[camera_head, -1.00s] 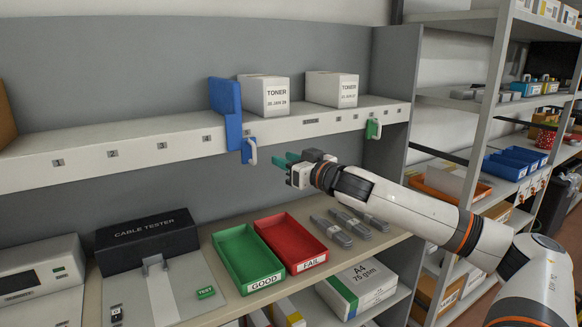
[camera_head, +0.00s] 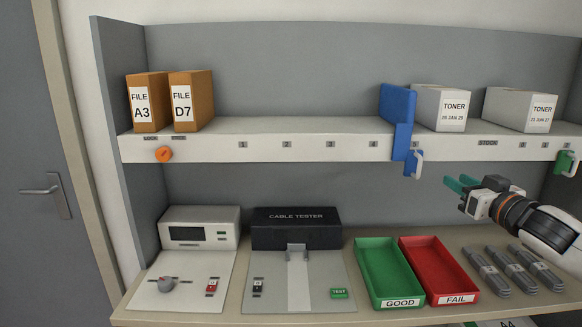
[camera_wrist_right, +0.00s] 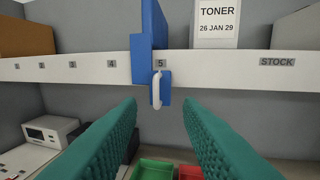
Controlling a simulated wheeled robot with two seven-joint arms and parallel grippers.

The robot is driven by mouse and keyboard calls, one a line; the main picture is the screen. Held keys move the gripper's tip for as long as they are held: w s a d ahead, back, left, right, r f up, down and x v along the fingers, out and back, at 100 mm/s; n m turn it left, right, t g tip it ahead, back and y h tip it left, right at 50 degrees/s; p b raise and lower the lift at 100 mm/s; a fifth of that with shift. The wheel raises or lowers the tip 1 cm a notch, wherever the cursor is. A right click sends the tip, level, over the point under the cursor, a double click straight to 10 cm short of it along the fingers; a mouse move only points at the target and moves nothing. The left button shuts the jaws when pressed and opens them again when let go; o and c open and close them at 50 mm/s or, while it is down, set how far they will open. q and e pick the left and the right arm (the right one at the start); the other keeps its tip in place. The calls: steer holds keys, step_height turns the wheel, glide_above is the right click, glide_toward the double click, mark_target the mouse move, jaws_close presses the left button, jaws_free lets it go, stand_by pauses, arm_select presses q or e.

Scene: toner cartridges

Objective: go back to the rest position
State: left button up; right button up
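My right gripper (camera_head: 459,189) comes in from the right in the head view, in front of the space below the shelf. In the right wrist view its two green fingers (camera_wrist_right: 158,135) stand wide apart with nothing between them. A blue divider (camera_head: 398,118) with a white handle (camera_head: 419,164) stands on the shelf by number 5, beyond the fingertips and apart from them. Two white toner boxes, one (camera_head: 441,108) beside the divider and one (camera_head: 521,109) further right, stand on the shelf. My left gripper is in neither view.
Two file boxes (camera_head: 191,101) stand at the shelf's left. A green handle (camera_head: 566,163) hangs at right.

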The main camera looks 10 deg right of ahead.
steer(key=s+a+f+g+h, duration=0.1)
steer(key=s+a+f+g, duration=0.2)
steer(key=f, duration=0.7)
steer(key=s+a+f+g+h, duration=0.15)
steer(key=s+f, duration=0.35)
steer(key=f, duration=0.6)
steer(key=s+a+f+g, duration=0.1)
steer(key=s+f+g, duration=0.25)
steer(key=f, duration=0.65)
steer(key=s+a+f+n+g+y, duration=0.1)
steer(key=s+a+f+g+y, duration=0.3)
steer(key=s+a, duration=0.65)
steer(key=s+a+f+n+g+h, duration=0.1)
steer(key=s+a+f+n+g, duration=0.15)
steer(key=s+a+f, duration=0.75)
steer(key=w+a+f+g, duration=0.1)
steer(key=a+f, duration=0.1)
steer(key=f, duration=0.8)
steer(key=w+a+f, duration=0.1)
steer(key=f, duration=1)
steer(key=s+d+f+g, duration=0.1)
steer(key=s+d+f, duration=0.1)
steer(key=s+f, duration=1.4)
steer(key=shift+s+d+f, duration=0.4)
steer(key=shift+s, duration=0.25)
